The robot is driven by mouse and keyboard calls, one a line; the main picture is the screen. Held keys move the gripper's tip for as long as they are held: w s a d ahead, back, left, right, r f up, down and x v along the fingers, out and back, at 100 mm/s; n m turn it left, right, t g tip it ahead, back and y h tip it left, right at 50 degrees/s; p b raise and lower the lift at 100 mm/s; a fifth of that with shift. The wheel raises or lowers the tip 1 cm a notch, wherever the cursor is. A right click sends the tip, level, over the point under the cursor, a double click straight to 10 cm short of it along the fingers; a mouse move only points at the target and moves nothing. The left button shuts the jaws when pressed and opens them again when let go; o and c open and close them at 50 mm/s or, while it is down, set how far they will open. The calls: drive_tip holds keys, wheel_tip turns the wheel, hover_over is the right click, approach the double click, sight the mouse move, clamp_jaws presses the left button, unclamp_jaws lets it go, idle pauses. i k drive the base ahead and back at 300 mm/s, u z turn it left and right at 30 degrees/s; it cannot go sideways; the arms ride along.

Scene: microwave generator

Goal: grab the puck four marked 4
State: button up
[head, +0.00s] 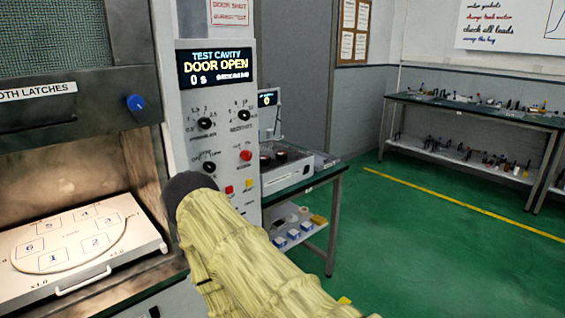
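I cannot make out a puck marked 4. A white tray (80,281) sits in the open test cavity at the left. It has a round plate with outlined squares numbered 1 to 6, and the square marked 4 (84,216) lies toward its back and looks bare. Dark round pieces (281,155) lie on the bench unit behind the panel, too small to read. My arm, in a pale yellow sleeve, reaches up from the bottom right and ends in a dark part in front of the control panel. My gripper's fingers do not show.
The control panel (222,120) with knobs and a "DOOR OPEN" screen stands right of the cavity. A side bench (318,180) with a lower shelf stands behind my arm. A long bench (480,105) with small items is at the far right. Green floor between is clear.

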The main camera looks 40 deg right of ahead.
sight(281, 154)
drive_tip(key=k, duration=0.85)
drive_tip(key=z, duration=0.8)
drive_tip(key=i, duration=0.65)
drive_tip(key=z, duration=0.65)
drive_tip(key=i, duration=1.2)
drive_tip(key=u, duration=0.45)
